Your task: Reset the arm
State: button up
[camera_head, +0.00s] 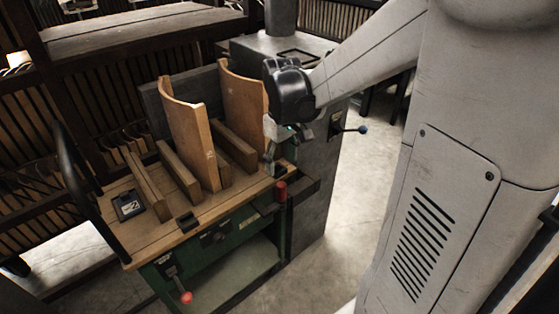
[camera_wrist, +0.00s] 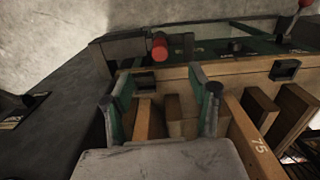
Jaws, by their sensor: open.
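My gripper (camera_head: 276,150) is at the right end of the wooden-topped workbench (camera_head: 190,235), beside the right curved wooden panel. In the wrist view my gripper (camera_wrist: 162,100) has its two fingers spread apart, with nothing between the tips. Beyond the fingers are the bench's front edge and wooden slats. My arm reaches in from the upper right of the head view.
Two curved wooden panels, left (camera_head: 188,135) and right (camera_head: 242,105), stand upright between wooden slats (camera_head: 178,172) on the bench. A red knob (camera_head: 281,190) is at the front corner. A black hooped handle (camera_head: 75,170) rises at the left. Floor (camera_head: 350,185) right of the bench is clear.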

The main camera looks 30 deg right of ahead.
jog(key=s+a+r+m+t+p, duration=0.2)
jog(key=s+a+r+t+p, duration=0.5)
jog(key=s+a+r, duration=0.5)
notch_tip(320, 180, up, 5)
jog(key=shift+s+a+f+p, duration=0.15)
jog(key=shift+s+a+p, duration=0.35)
jog(key=shift+a, duration=0.65)
jog(key=shift+w, duration=0.1)
jog(key=shift+c, duration=0.5)
